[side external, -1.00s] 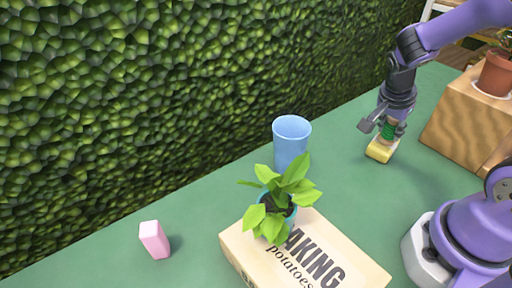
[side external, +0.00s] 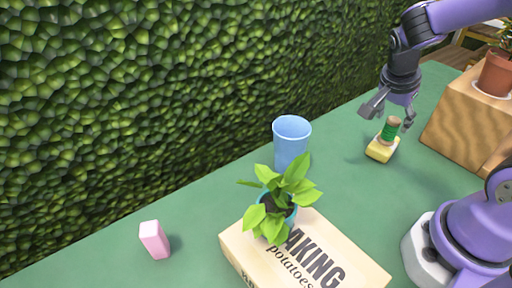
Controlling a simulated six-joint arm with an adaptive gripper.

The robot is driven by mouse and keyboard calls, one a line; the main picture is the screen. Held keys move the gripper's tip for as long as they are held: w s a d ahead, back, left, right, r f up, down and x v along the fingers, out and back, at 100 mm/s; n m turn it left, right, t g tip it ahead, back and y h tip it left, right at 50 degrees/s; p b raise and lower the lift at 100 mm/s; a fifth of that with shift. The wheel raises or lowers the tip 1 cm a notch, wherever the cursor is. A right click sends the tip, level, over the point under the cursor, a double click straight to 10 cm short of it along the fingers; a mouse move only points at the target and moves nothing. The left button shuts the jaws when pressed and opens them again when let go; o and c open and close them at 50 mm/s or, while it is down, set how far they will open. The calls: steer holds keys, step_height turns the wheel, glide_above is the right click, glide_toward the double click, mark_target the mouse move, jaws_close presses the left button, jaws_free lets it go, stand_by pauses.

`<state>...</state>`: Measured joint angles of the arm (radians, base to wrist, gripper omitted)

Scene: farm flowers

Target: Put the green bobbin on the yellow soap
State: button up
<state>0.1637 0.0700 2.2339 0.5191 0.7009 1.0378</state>
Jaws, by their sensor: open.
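The green bobbin (side external: 390,131) stands on the yellow soap (side external: 380,151), slightly tilted in the picture. The soap lies on the green table toward the right. My gripper (side external: 391,119) is open and empty, with its fingers just above and around the top of the bobbin. The picture is too small to tell whether a finger still touches it.
A blue cup (side external: 291,142) stands left of the soap. A potted plant (side external: 278,205) sits on a potatoes box (side external: 312,262) at the front. A pink block (side external: 154,240) is at the left. A wooden block (side external: 465,115) bears a terracotta pot (side external: 496,74) at the right.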

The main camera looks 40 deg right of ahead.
steer(key=v, duration=0.8)
steer(key=s+a+r+n+t+y, duration=0.1)
steer(key=a+n+t+y, duration=0.3)
steer(key=a+n, duration=0.7)
steer(key=s+n+t, duration=0.1)
steer(key=n, duration=0.6)
steer(key=shift+s+r+t+y, duration=0.25)
steer(key=shift+s+t+y, duration=0.05)
steer(key=shift+s, duration=0.05)
steer(key=shift+d, duration=0.1)
